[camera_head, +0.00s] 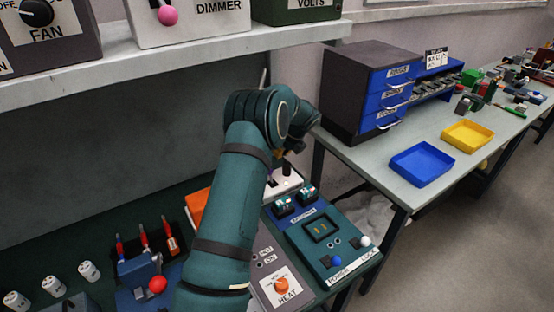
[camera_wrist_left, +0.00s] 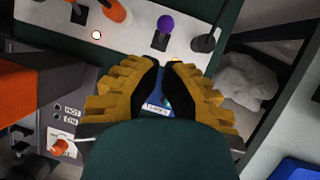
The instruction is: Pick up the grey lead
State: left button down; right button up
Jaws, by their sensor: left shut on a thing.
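My left gripper (camera_head: 280,154) is over the far end of the bench, mostly hidden behind its own arm in the head view. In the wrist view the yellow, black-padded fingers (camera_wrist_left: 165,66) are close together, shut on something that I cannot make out. A purple knob (camera_wrist_left: 165,23) stands on a white panel (camera_wrist_left: 138,42) beyond the fingertips, apart from them. A dark lever-like piece (camera_wrist_left: 206,42) stands right of it, and an orange handle (camera_wrist_left: 118,11) left. I cannot tell with certainty which thing is the grey lead. My right gripper is not in view.
A blue-and-teal unit (camera_head: 330,240) and a heat control (camera_head: 282,287) sit below my arm. Red-tipped pieces (camera_head: 143,238) stand at the left. A drawer cabinet (camera_head: 360,90), a blue tray (camera_head: 421,164) and a yellow tray (camera_head: 466,136) are on the right table. A shelf (camera_head: 150,58) runs above.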

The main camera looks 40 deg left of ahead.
aim_at(144, 237)
jog(key=l, duration=1.5)
